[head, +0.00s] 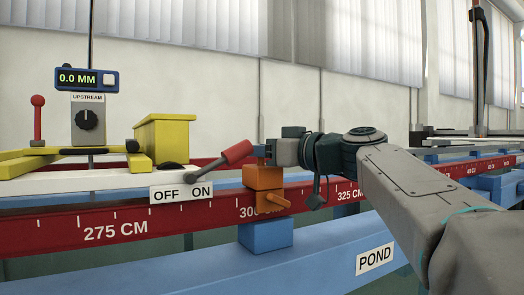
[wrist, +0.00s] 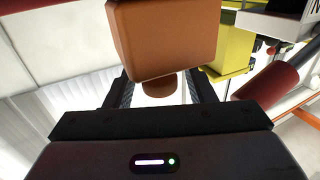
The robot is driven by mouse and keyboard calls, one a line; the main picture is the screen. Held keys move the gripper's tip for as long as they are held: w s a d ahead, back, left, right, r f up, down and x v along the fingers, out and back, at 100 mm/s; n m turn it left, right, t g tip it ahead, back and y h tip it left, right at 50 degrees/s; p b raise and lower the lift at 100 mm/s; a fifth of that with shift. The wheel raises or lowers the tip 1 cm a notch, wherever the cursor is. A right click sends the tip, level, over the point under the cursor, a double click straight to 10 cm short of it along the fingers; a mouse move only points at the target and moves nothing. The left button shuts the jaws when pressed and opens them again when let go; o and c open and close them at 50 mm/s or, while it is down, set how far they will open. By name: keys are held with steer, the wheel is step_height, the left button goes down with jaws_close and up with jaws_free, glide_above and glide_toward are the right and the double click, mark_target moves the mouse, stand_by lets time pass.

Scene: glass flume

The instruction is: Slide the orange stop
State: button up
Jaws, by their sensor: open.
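My gripper (head: 263,151) is at the top of the stop in the head view. Its two dark fingers are apart, one on each side of the stop in the wrist view. Whether they touch it cannot be told.
A red-handled lever (head: 236,153) by the OFF/ON plate (head: 181,192) stands close left of my gripper. A yellow box (head: 165,138) and a gauge reading 0.0 MM (head: 78,79) are further left. A blue block (head: 265,235) sits under the stop. The red rail (head: 330,194) runs right behind my arm.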

steer(key=b+v, duration=0.3)
steer(key=v, duration=1)
steer(key=shift+s+d+b, duration=0.25)
steer(key=shift+d+b, duration=0.05)
steer(key=shift+b, duration=0.05)
steer(key=shift+c, duration=0.3)
